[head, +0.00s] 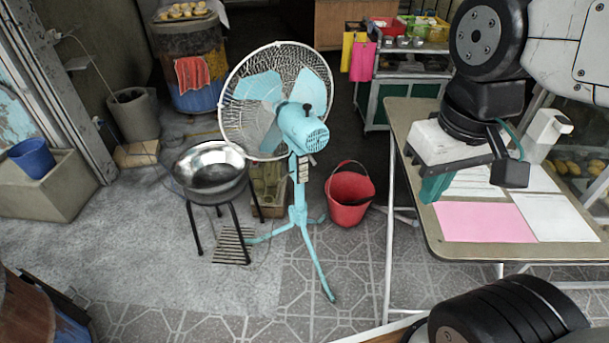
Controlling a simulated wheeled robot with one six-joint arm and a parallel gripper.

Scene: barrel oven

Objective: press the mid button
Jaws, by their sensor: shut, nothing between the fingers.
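A light-blue pedestal fan (299,205) with a wire cage stands on the floor in the middle of the view. Its motor housing (303,128) faces me. A small pale control panel (303,168) sits on the post just below the housing. The separate buttons on it are too small to tell apart, so I cannot pick out the mid one. My gripper (432,190) is to the right of the fan, with teal fingers pointing down over the left side of a table. It is shut and empty, well apart from the panel.
The folding table (420,133) under my gripper holds pink and white sheets (485,221). A red bucket (349,197) stands right of the fan. A metal basin (210,170) on a stand is to its left. The tiled floor in front is clear.

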